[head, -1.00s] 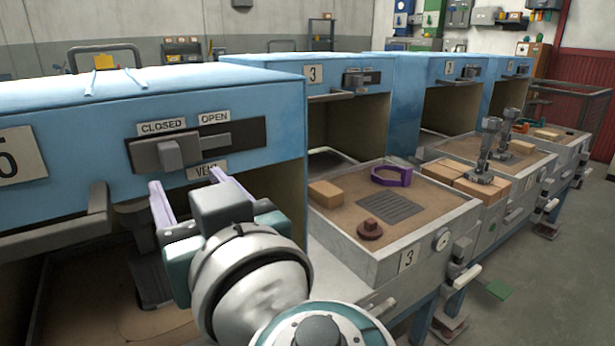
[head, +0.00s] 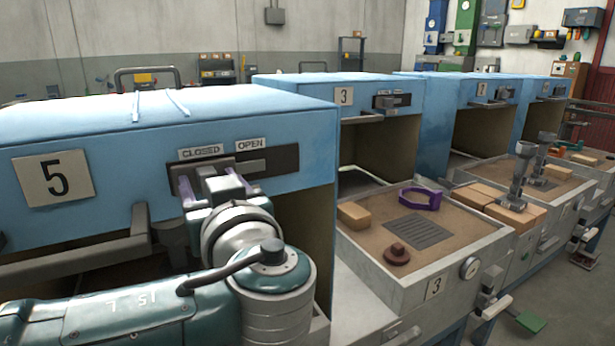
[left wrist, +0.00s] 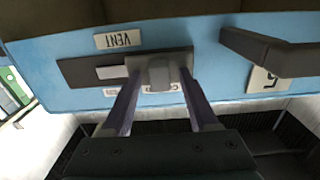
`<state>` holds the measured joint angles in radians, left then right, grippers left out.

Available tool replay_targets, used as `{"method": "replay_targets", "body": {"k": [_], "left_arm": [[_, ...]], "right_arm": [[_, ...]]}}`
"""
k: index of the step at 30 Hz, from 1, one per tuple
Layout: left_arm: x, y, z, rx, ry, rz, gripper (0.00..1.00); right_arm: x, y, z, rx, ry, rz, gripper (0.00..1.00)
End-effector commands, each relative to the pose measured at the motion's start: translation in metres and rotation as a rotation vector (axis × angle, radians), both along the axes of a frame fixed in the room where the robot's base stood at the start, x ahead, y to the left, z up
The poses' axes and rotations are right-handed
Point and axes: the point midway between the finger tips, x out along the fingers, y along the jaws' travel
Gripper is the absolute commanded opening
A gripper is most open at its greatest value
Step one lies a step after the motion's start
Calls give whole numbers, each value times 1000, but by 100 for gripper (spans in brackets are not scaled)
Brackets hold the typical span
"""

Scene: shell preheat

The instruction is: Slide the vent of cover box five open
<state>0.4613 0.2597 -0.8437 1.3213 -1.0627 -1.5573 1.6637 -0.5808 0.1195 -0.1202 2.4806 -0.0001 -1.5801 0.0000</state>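Cover box five (head: 110,125) is the blue box at the left, marked with a 5 plate (head: 53,178). Its vent is a dark slotted plate (head: 285,160) under CLOSED and OPEN labels. The grey slider knob (left wrist: 160,72) is at the CLOSED end; in the head view my gripper mostly hides it. My left gripper (head: 212,178) is in front of the vent. In the left wrist view its two purple fingers (left wrist: 160,85) are apart, one on each side of the knob. I cannot tell whether they touch it. My right gripper is not in view.
A dark handle bar (head: 80,255) juts out below the vent, left of my gripper; it also shows in the left wrist view (left wrist: 265,50). Box 3 (head: 290,90) stands to the right, with a sand tray (head: 385,280) in front holding a purple ring and blocks.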

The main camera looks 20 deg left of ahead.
Motion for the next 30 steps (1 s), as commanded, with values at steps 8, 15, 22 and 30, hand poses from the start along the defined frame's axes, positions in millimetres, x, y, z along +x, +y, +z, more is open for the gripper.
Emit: {"method": "replay_targets", "body": {"k": [8,15,22,30], "left_arm": [[0,0,0,0,0,0,28],[0,0,0,0,0,0,2],[0,0,0,0,0,0,0],[0,0,0,0,0,0,0]], "right_arm": [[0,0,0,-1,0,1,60],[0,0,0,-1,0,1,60],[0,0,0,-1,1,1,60],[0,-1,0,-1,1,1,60]]}}
